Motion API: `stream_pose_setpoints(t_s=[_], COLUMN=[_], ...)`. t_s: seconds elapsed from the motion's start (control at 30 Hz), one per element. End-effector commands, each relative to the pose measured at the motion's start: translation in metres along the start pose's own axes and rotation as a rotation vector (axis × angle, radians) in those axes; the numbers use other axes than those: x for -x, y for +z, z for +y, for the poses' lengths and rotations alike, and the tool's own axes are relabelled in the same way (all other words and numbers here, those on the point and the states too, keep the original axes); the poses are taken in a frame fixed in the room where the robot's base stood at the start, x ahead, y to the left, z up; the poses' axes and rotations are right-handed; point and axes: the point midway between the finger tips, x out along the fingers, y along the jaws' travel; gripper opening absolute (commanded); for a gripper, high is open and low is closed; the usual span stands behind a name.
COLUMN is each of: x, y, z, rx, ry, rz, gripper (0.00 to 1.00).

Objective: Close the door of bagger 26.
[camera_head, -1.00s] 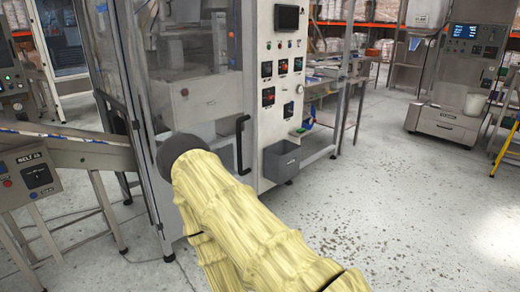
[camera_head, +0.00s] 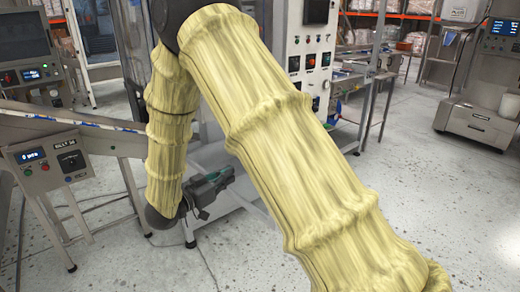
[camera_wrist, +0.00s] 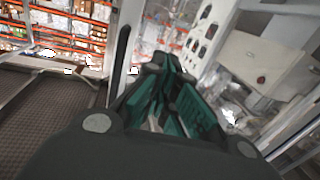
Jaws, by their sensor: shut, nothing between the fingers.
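The bagger (camera_head: 312,45), a tall white and steel machine, is largely hidden behind my yellow-sleeved arm in the head view. A steel upright of its clear-panelled front (camera_head: 133,60) shows left of the arm. The door's black handle is hidden there, and I cannot tell how far open the door is. My gripper (camera_head: 226,180) is low before the machine, shut and empty. In the wrist view its green-padded fingers (camera_wrist: 160,70) point forward. A long dark bar, apparently the door handle (camera_wrist: 120,60), stands left of the fingertips, seemingly apart from them. The control panel (camera_wrist: 204,35) is right.
A conveyor (camera_head: 90,138) with a belt control box (camera_head: 52,160) is close on the left. A bench (camera_head: 370,75) stands behind the bagger, and another machine (camera_head: 480,105) is at the far right. The floor (camera_head: 430,200) to the right is clear.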

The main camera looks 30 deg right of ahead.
Motion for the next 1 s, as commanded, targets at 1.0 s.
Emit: stream_pose_setpoints(t_s=[1.0], x=[-0.102], y=[-0.048], z=[0.022], rx=[-0.040], ry=[0.124], rz=[0.027], gripper=[0.00])
